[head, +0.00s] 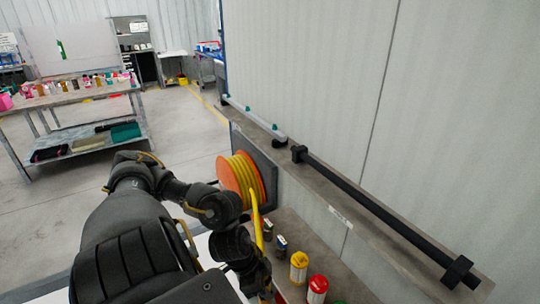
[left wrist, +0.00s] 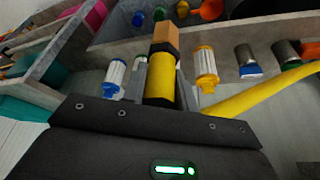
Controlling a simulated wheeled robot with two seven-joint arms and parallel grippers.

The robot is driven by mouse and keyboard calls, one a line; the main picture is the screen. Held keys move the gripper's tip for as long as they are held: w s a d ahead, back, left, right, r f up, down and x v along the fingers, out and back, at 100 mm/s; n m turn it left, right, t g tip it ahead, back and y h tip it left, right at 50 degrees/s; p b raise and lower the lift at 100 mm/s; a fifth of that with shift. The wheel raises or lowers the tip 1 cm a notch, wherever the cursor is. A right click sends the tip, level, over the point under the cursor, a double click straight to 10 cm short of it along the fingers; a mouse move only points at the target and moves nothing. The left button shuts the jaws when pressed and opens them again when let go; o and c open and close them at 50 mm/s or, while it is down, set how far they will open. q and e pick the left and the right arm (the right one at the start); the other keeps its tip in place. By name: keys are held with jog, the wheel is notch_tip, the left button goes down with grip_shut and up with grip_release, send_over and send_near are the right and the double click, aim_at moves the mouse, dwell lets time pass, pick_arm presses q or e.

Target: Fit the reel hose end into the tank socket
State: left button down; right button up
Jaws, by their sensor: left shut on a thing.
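The orange reel (head: 240,181) with yellow hose wound on it is mounted on a dark plate by the low wall in the head view. The yellow hose (head: 256,213) runs from it down toward my left gripper (head: 264,288), whose fingers are mostly hidden by my arm. In the left wrist view my left gripper (left wrist: 160,95) is shut on the hose end (left wrist: 161,78), a yellow piece with a dark band and a tan block at its tip. The hose also crosses at the right (left wrist: 265,92). I cannot make out the tank socket. My right gripper is not in view.
A yellow-capped cylinder (head: 299,267) and a red-capped cylinder (head: 317,289) stand on the bench beside small dark fittings (head: 281,245). A ledge with a long black bar (head: 370,205) runs along the wall. A loaded table (head: 75,98) stands at back left; floor between is clear.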

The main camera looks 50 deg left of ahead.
pick_arm(q)
jog(key=shift+d+r, duration=0.1)
dwell(0.6)
jog(key=w+d+r+m+g+h, duration=0.1)
jog(key=w+d+r+m, duration=0.3)
jog(key=w+d+r, duration=0.9)
jog(key=w, duration=0.3)
jog(key=shift+d+r, duration=0.2)
jog(key=shift+r, duration=0.1)
dwell(0.3)
